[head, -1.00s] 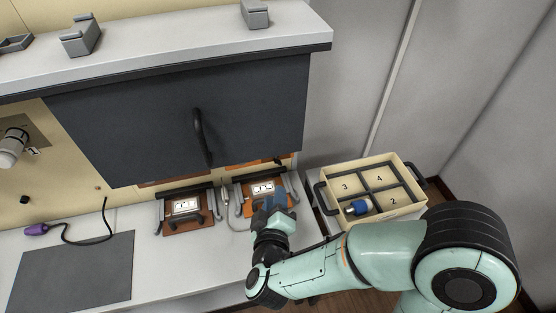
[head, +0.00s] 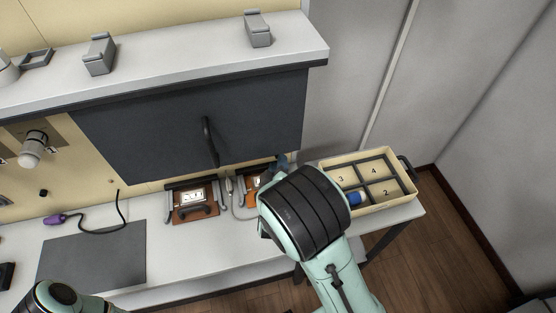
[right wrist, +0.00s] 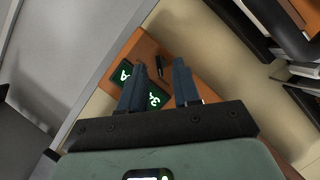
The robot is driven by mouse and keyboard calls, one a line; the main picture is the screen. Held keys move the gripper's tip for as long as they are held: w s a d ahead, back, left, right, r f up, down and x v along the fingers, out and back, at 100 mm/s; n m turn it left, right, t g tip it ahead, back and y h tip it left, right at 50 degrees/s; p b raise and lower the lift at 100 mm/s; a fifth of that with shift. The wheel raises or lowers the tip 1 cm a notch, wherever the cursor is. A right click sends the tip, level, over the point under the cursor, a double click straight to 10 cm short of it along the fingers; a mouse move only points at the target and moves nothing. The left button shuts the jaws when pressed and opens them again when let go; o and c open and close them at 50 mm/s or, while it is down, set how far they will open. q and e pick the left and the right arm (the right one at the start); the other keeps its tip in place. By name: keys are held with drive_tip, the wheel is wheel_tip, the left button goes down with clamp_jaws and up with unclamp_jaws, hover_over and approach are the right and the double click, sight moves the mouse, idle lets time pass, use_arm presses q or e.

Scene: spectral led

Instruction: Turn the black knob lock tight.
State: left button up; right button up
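In the right wrist view a brown-orange panel (right wrist: 190,72) carries a small black part (right wrist: 162,66), which looks like the black knob lock. It lies just beyond and between my right fingertips (right wrist: 160,68). The two dark blue-grey fingers are apart, with nothing between them, so the gripper is open. I cannot tell the knob's turn angle. In the head view my right gripper (head: 281,162) is mostly hidden behind my arm, at the lower right corner of the dark door (head: 200,130). The knob is hidden there. My left arm shows at the bottom left, its gripper out of view.
Green-lit characters (right wrist: 145,84) glow beside the knob. A brown module (head: 195,212) with a handle stands on the white counter, left of a partly hidden one. A divided yellow box (head: 345,163) holding a blue item (head: 354,198) is at right. A grey mat (head: 92,257) lies left.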

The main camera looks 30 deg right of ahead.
drive_tip(key=shift+x, duration=0.8)
use_arm(q)
drive_tip(key=shift+s, duration=0.1)
use_arm(e)
drive_tip(key=shift+r, duration=0.1)
clamp_jaws()
